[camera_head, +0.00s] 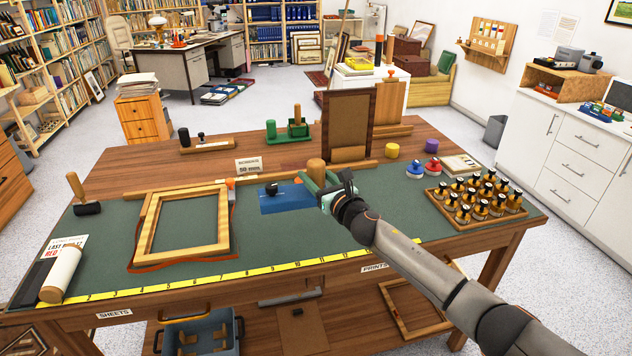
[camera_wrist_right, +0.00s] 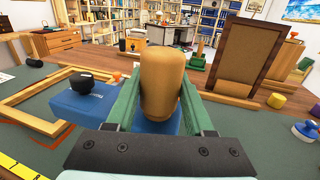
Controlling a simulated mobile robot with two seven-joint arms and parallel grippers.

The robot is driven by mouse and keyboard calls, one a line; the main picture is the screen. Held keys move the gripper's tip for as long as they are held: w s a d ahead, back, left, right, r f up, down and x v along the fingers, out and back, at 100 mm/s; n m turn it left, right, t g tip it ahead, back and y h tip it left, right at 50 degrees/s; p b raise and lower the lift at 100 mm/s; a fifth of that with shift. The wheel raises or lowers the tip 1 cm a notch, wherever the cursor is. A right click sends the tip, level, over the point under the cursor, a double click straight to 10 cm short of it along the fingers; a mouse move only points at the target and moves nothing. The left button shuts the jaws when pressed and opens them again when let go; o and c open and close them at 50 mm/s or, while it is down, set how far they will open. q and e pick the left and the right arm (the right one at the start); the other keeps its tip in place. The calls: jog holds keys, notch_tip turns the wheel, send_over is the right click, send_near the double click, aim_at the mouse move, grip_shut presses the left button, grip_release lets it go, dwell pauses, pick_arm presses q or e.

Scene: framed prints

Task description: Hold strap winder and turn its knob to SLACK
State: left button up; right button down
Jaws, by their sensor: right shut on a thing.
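The strap winder (camera_head: 287,198) is a blue body on the green bench mat, right of a wooden frame (camera_head: 147,232) with an orange-red strap around it. Its black knob (camera_head: 271,188) sits on the left part and shows in the right wrist view (camera_wrist_right: 82,82). White lettering beside the knob is too small to read, so its setting cannot be told. A rounded wooden handle (camera_wrist_right: 160,80) rises from the blue body. My right gripper (camera_head: 318,184) is shut on this handle, its green fingers on either side. My left gripper is not in view.
An upright brown panel (camera_head: 347,125) stands close behind my right gripper. Right are a yellow pot (camera_head: 392,150), blue and red stampers and a tray of several brass-coloured pieces (camera_head: 470,220). A yellow ruler (camera_head: 210,281) runs along the front edge. The mat left of the winder holds the frame.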

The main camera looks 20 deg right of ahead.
jog(key=shift+w+d+r+b, duration=0.15)
jog(key=shift+w+b, duration=0.5)
jog(key=shift+w, duration=0.55)
